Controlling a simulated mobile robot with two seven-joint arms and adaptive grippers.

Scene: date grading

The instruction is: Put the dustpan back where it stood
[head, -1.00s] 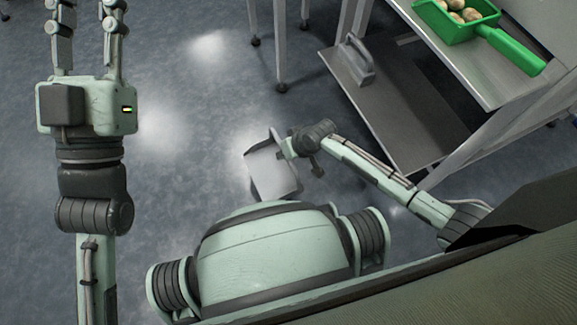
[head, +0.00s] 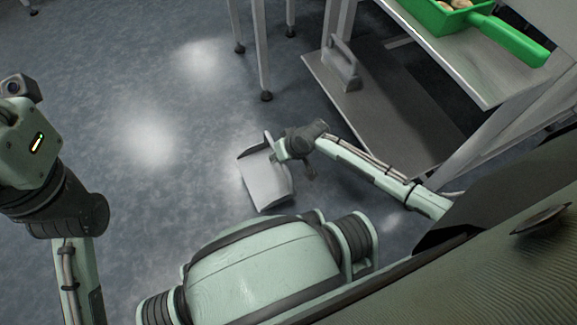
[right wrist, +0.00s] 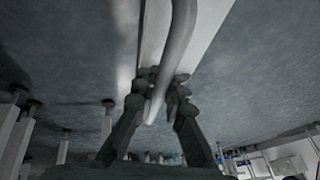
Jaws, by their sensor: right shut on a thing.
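The light grey dustpan (head: 264,180) is at the floor area in front of my base in the head view. I cannot tell whether it touches the floor. My right gripper (head: 281,150) is at its upper right side. In the right wrist view the fingers (right wrist: 158,92) are closed around its grey curved handle (right wrist: 178,48), with the pale pan behind. My left gripper's body (head: 28,150) is at the left edge of the head view, and its fingers do not show.
Table legs (head: 262,55) stand at the top. The floor to the left is clear.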

